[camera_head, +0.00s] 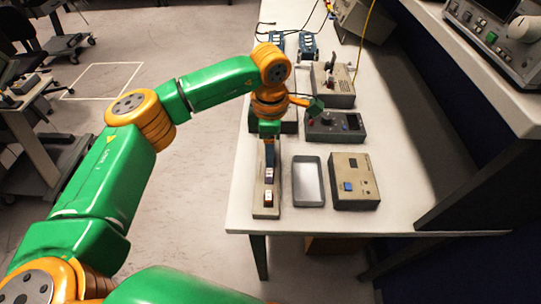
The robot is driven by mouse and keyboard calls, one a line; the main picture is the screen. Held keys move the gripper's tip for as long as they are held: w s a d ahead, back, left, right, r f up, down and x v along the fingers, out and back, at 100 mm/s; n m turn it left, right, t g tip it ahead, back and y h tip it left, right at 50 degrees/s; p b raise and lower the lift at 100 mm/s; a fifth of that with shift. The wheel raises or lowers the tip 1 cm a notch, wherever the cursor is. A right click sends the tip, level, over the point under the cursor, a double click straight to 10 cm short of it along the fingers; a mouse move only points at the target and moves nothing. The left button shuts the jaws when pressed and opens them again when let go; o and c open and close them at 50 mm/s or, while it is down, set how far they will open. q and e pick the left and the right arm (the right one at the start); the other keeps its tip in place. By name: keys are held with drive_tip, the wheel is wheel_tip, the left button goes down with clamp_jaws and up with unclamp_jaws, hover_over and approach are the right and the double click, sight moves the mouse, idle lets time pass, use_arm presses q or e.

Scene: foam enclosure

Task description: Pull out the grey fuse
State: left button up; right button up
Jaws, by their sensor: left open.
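A narrow beige fuse block (265,211) lies near the left edge of the white table. A fuse with a white and orange body (268,197) stands at its near end, and a pale fuse with a purple tint (269,174) stands behind it. I cannot single out the grey fuse; the far part of the block is covered by my left gripper and wrist. My left gripper (269,150) points down over the far half of the block. It is open, and contact with a fuse cannot be told. My right gripper is out of view.
A shallow grey tray (308,203) lies right of the block, beside a beige box with a blue button (348,188). A dark control box (336,127) and a beige switch box (334,88) stand behind. Instruments (490,40) occupy the raised right shelf.

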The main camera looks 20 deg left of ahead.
use_arm(q)
drive_tip(key=shift+c, duration=0.2)
idle(0.5)
clamp_jaws()
idle(0.6)
drive_tip(key=shift+r, duration=0.1)
idle(0.6)
drive_tip(key=shift+r+p, duration=2.25)
drive_tip(key=shift+r, duration=0.7)
